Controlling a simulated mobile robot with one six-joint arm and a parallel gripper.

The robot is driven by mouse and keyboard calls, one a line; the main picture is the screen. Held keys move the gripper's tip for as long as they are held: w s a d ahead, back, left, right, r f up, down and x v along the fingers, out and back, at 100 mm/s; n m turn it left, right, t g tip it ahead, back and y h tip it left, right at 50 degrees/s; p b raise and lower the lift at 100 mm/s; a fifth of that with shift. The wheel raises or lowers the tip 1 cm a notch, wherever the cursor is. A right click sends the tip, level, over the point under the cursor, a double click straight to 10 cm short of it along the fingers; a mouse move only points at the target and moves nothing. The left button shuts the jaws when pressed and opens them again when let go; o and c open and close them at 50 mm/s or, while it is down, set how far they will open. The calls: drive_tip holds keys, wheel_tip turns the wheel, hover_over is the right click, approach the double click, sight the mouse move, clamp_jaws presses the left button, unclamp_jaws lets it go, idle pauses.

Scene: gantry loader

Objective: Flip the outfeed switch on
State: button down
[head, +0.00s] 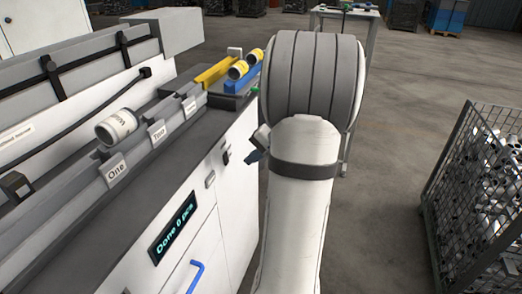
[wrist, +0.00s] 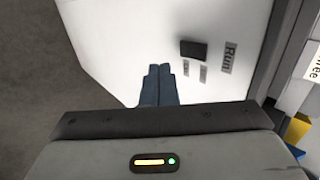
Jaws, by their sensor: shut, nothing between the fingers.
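In the wrist view a black switch-like block (wrist: 193,49) sits on a white cabinet front, beside a grey label (wrist: 228,57) that seems to begin "Run". Two small grey plates (wrist: 187,69) are just below the block. I cannot tell which part is the outfeed switch. My gripper (wrist: 160,70) has its two blue fingers shut together and empty, their tips a little left of and below the block. In the head view my gripper (head: 254,157) is mostly hidden by my arm, near a small dark fitting (head: 226,157) on the cabinet front.
The machine (head: 140,130) carries channels labelled "One" and "Two", with a white cylinder (head: 117,127) on top. A display (head: 173,228) reads "Done 0 pcs", above a blue handle (head: 195,275). A wire cage (head: 480,190) of metal parts stands right; floor between is clear.

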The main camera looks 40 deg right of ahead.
sight(226, 158)
drive_tip(key=w+a, duration=0.1)
drive_tip(key=w+f, duration=0.1)
drive_tip(key=w, duration=0.1)
drive_tip(key=w+a+f+p, duration=0.1)
drive_tip(key=shift+w+a, duration=0.35)
